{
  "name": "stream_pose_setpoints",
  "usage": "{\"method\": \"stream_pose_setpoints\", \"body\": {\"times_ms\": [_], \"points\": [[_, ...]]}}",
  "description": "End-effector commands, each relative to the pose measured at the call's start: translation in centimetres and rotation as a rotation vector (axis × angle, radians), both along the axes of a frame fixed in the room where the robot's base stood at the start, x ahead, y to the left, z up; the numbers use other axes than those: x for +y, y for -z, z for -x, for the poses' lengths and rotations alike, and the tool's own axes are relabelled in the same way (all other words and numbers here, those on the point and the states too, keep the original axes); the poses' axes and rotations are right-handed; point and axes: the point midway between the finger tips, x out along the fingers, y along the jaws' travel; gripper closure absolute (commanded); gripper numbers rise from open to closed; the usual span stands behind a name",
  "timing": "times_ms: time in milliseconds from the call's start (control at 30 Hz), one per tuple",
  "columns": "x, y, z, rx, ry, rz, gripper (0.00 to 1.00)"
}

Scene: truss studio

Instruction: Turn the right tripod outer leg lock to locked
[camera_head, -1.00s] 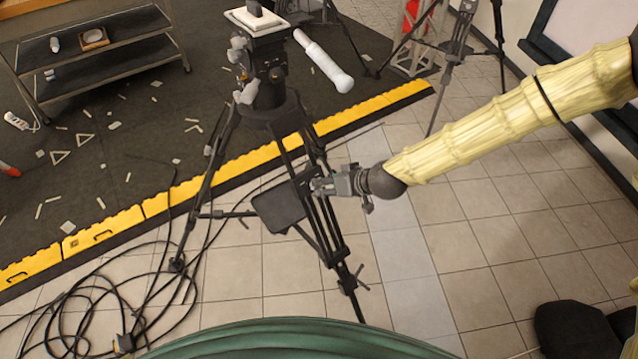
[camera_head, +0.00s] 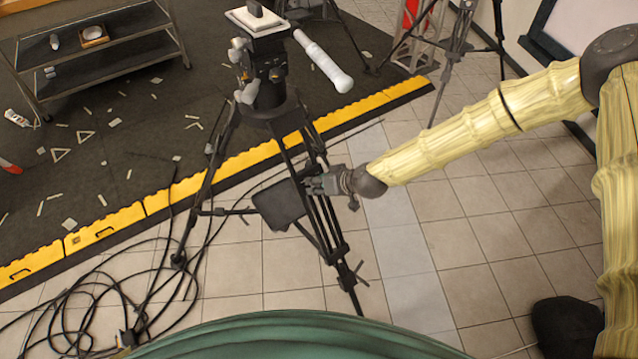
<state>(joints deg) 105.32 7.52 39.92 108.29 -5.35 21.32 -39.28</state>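A black tripod (camera_head: 290,150) stands on the tiled floor with a fluid head and a white pan handle (camera_head: 322,60) on top. Its right leg runs down toward the front, with a lever-like lock (camera_head: 354,275) low on it. My gripper (camera_head: 312,185) is at the upper part of this right leg, its fingertips at or very near the leg tubes. Whether the fingers are open or shut on anything is too small to tell. Any lock at the fingertips is hidden by the gripper. A dark flat pad (camera_head: 279,205) hangs just left of the gripper.
Black cables (camera_head: 120,290) lie coiled on the floor at lower left. A yellow-edged dark mat (camera_head: 170,198) runs behind the tripod. A cart (camera_head: 100,60) stands at upper left and another tripod (camera_head: 458,45) at upper right. The tiles right of the tripod are clear.

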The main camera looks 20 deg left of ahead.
Motion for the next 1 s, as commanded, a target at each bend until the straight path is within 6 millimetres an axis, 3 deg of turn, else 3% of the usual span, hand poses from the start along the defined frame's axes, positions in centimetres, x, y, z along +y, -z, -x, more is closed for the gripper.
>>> {"method": "stream_pose_setpoints", "body": {"times_ms": [33,133,567,1000], "points": [[-0.01,-0.01,0.0,0.0,0.0,0.0,0.77],[-0.02,-0.01,0.0,0.0,0.0,0.0,0.95],[-0.09,0.23,-0.09,0.049,0.034,-0.034,0.95],[-0.25,0.59,-0.22,0.311,0.208,-0.204,0.95]]}}
